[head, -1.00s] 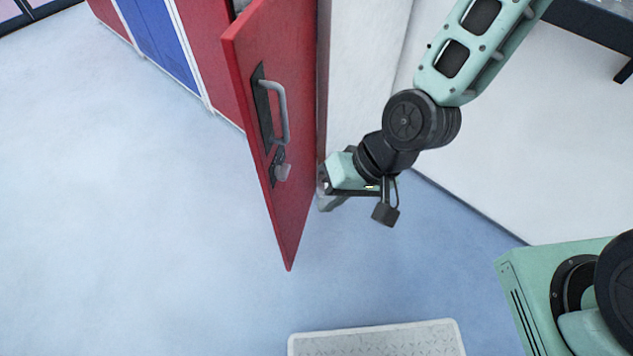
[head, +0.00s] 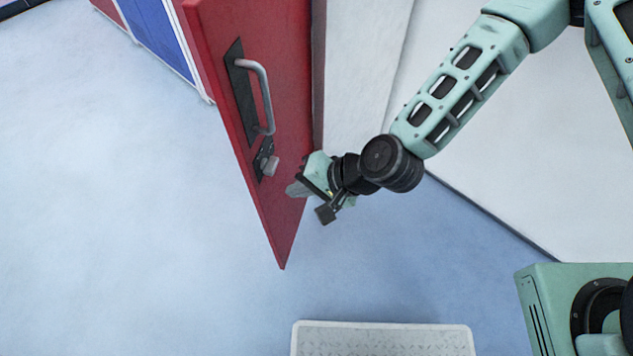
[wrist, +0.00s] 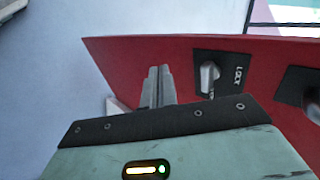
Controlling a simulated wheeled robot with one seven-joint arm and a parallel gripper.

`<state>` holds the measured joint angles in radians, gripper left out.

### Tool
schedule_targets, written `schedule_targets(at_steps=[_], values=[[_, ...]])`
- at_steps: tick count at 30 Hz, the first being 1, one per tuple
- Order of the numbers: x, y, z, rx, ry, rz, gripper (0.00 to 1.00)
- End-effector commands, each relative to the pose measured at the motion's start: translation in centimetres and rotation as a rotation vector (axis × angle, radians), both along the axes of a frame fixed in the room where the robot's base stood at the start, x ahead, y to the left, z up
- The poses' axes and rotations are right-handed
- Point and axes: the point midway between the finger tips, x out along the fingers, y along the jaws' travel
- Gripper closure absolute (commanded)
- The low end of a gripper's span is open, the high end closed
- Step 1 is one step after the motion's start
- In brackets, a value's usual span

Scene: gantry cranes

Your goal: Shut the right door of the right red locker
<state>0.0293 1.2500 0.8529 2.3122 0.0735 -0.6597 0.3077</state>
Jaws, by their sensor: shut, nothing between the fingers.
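The right door of the red locker (head: 285,90) stands open, swung out from the locker, its face with the grey handle (head: 264,95) and lock knob (head: 270,165) turned toward the middle of the head view. My gripper (head: 297,189) is shut and empty at the door's right side, its fingertips by the lower red face near the lock. In the wrist view the shut fingers (wrist: 158,88) overlap the red door (wrist: 125,62), left of the lock plate (wrist: 222,74). I cannot tell whether they touch it.
Blue and red locker fronts (head: 155,35) run off at the upper left. A white wall (head: 365,65) stands behind my gripper. A pale textured slab (head: 385,338) lies on the floor at the bottom. The blue-grey floor (head: 110,220) at left is clear.

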Motion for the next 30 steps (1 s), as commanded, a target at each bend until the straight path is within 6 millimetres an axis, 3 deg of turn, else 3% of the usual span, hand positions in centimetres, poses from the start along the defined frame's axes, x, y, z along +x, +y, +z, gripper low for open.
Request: schedule_targets(at_steps=[2,10,26,30], values=[[0.2,1.2,-1.2,0.000,0.001,0.001,1.00],[1.0,4.5,-1.1,0.000,0.000,0.001,1.00],[1.1,5.2,-1.1,0.000,0.000,-0.001,1.00],[1.2,6.3,-1.1,0.000,-0.001,-0.023,1.00]])
